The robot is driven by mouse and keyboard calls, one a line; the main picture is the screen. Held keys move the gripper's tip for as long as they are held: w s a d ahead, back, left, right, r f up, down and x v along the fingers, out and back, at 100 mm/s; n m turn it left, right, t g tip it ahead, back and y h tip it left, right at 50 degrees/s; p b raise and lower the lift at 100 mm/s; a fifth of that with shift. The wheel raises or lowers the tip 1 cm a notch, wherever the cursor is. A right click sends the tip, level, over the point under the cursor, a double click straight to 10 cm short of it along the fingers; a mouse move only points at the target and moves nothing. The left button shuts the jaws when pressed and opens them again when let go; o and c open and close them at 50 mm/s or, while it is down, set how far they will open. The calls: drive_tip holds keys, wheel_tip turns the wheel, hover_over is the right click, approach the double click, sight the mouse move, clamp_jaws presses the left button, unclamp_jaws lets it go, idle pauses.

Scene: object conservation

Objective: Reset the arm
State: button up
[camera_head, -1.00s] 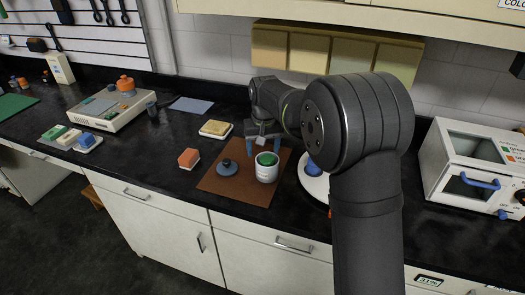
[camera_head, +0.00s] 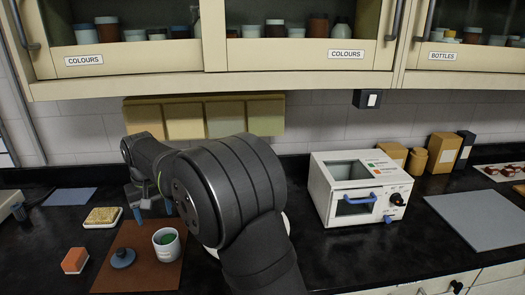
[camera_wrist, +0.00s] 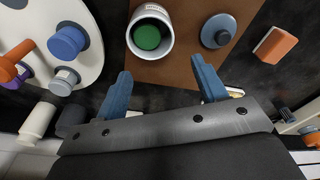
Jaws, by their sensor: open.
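My gripper (camera_head: 153,211) is open and empty, its blue fingers spread above the counter just behind the brown mat (camera_head: 138,278). In the wrist view the open fingers (camera_wrist: 161,68) have nothing between them. A white jar (camera_head: 166,247) stands upright on the mat, with something green (camera_head: 167,239) inside it. A round dark blue-grey lid with a knob (camera_head: 123,258) lies on the mat to the jar's left. In the wrist view, the jar (camera_wrist: 133,48) and lid (camera_wrist: 214,38) are apart from the fingers.
An orange block (camera_head: 75,261) and a yellowish sponge-like block (camera_head: 102,216) lie left of the mat. A white oven-like box (camera_head: 325,208) stands on the right. Cabinets (camera_head: 130,62) hang above. My arm covers most of a white round base (camera_head: 287,224).

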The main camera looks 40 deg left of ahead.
drive_tip(key=f, duration=0.7)
drive_tip(key=shift+w+a+f, duration=0.1)
drive_tip(key=shift+a+f, duration=0.1)
drive_tip(key=shift+a, duration=0.2)
drive_tip(key=o, duration=0.7)
drive_tip(key=shift+w+d+r, duration=0.15)
drive_tip(key=shift+r, duration=0.15)
drive_tip(key=shift+o, duration=0.3)
drive_tip(key=w+d+r+m+g+y, duration=0.1)
drive_tip(key=w+d+r+m+y, duration=0.1)
drive_tip(key=d+r+m, duration=0.3)
wheel_tip(320, 180, up, 5)
drive_tip(key=shift+w+d+f+m+y, duration=0.15)
drive_tip(key=shift+w+d+m+y, duration=0.15)
drive_tip(key=shift+d, duration=0.95)
drive_tip(key=x, duration=0.9)
drive_tip(key=shift+s+m+g, duration=0.25)
drive_tip(key=shift+m+g, duration=0.05)
drive_tip(key=s+v, duration=0.1)
drive_tip(key=v, duration=0.9)
drive_tip(key=shift+w+d, duration=0.2)
drive_tip(key=shift+w, duration=0.25)
